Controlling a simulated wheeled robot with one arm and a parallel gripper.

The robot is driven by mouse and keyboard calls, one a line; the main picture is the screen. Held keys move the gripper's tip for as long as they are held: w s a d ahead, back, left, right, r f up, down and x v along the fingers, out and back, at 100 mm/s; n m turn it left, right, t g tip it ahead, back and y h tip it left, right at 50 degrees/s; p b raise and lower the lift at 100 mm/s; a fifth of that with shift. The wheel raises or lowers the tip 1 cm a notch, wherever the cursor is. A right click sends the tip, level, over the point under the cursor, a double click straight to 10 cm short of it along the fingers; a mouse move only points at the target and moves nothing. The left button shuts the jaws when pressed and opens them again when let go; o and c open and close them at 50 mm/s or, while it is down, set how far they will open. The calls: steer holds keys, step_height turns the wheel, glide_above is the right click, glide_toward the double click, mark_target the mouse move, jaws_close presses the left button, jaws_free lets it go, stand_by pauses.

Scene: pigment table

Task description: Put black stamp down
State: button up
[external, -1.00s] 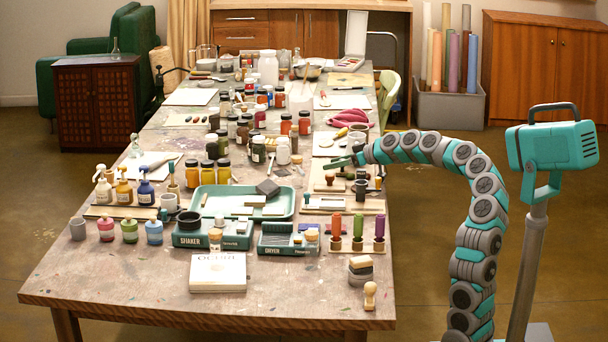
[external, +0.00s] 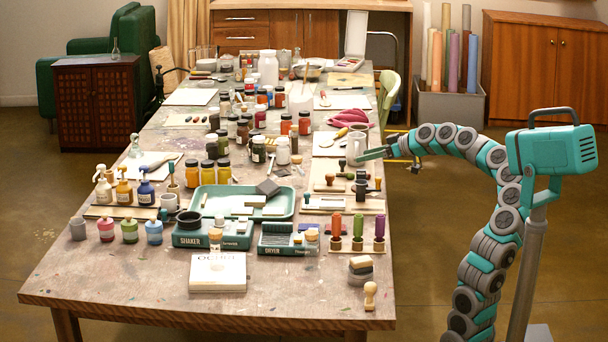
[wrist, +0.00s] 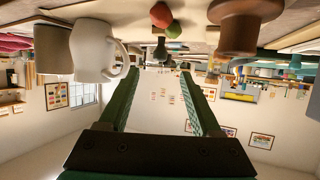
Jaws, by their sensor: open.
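My gripper (external: 360,156) is at the right edge of the table, above the stamp area, its jaws pointing left. In the wrist view its two green fingers (wrist: 158,76) are apart with nothing held between them. A black stamp (external: 361,186) stands upright on the table's right side, below and apart from my gripper. Brown-red stamps (external: 329,181) stand beside it on a pale board. A large brown-red stamp (wrist: 244,28) shows upside down at the top of the wrist view. A small dark object (wrist: 160,49) beyond the fingertips is too small to identify.
A pale mug (external: 355,145) stands close behind my gripper; it also shows in the wrist view (wrist: 94,50). Jars crowd the table's middle.

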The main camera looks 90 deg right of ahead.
mark_target(344, 160)
steer(key=shift+w+a+r+b, duration=0.25)
steer(key=shift+a+r+b, duration=0.05)
steer(key=shift+r, duration=0.05)
steer(key=shift+w+a+r+m+g+h+b, duration=0.25)
steer(key=shift+w+a+m+g+h+b, duration=0.35)
steer(key=shift+w+m+h, duration=0.2)
steer(key=shift+w+a+m+h, duration=0.15)
steer(key=shift+m+h, duration=0.15)
steer(key=shift+w+f+m+g+h+b, duration=0.25)
steer(key=shift+f+m+g+h+b, duration=0.35)
steer(key=shift+m, duration=0.1)
steer(key=shift+f+m+g+h, duration=0.25)
steer(key=shift+m+g+h, duration=0.05)
steer(key=shift+g, duration=0.1)
steer(key=shift+w+d, duration=0.1)
steer(key=shift+d, duration=0.2)
steer(key=shift+x, duration=3.75)
steer(key=shift+r, duration=0.1)
jaws_close()
